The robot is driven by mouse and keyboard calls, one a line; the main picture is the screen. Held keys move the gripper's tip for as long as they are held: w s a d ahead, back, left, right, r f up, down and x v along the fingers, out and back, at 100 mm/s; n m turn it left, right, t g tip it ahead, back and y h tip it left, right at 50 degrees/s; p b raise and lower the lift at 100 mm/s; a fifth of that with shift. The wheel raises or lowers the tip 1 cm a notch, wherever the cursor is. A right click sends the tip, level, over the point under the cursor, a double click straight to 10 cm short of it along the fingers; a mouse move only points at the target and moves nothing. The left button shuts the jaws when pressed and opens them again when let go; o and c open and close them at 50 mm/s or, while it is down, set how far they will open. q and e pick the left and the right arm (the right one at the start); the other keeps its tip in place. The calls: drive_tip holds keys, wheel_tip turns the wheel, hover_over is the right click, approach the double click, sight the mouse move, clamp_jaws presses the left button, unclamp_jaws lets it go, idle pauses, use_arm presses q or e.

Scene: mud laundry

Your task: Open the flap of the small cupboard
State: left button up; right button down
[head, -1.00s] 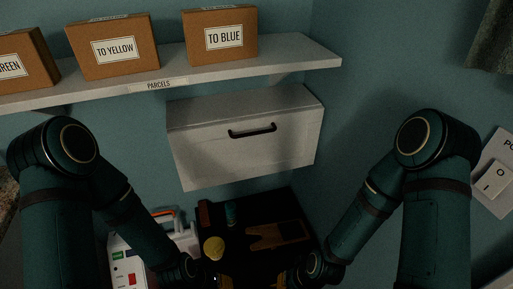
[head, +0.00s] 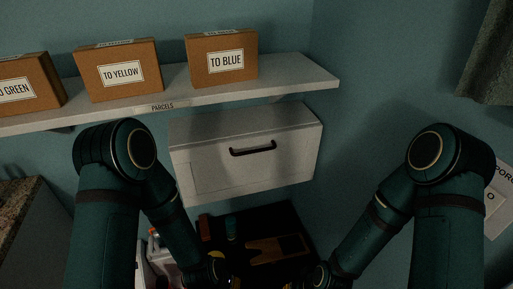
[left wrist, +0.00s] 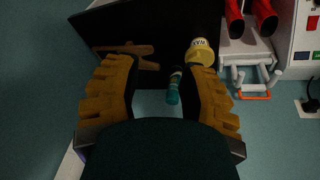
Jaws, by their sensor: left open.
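The small white cupboard (head: 245,122) hangs on the blue wall under the shelf in the head view. Its front flap (head: 215,172) looks shut and has a black bar handle (head: 253,148). My left gripper (left wrist: 160,68) is open with nothing between its yellow fingers in the left wrist view. In the head view my left arm ends low, below the cupboard and apart from the flap. My right arm ends low at the right of it, and its gripper is almost wholly cut off by the bottom edge.
A white shelf (head: 290,83) with cardboard boxes (head: 222,60) runs above the cupboard. Below is a dark surface (head: 275,222) with a brown item (head: 278,249), a teal bottle (left wrist: 173,91) and a yellow-topped item (left wrist: 200,52). A stone-topped counter (head: 18,210) stands at left.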

use_arm(q)
drive_tip(key=w+d+r+m+t+y+p, duration=0.25)
drive_tip(key=w+r+m, duration=0.2)
drive_tip(key=w, duration=0.25)
drive_tip(key=m+t+y+p, duration=0.4)
drive_tip(key=m+t+p, duration=0.4)
drive_tip(key=m+t, duration=0.15)
approach(257, 151)
drive_tip(key=shift+n, duration=0.3)
drive_tip(key=x, duration=1)
drive_tip(key=shift+w+a+f+p, duration=0.1)
drive_tip(key=shift+w+p, duration=0.2)
drive_tip(key=shift+p, duration=0.1)
use_arm(e)
wheel_tip(257, 151, up, 13)
drive_tip(key=w, duration=0.1)
drive_tip(key=shift+w+d+t, duration=0.25)
drive_tip(key=shift+d+t, duration=0.05)
use_arm(q)
drive_tip(key=shift+o, duration=0.2)
clamp_jaws()
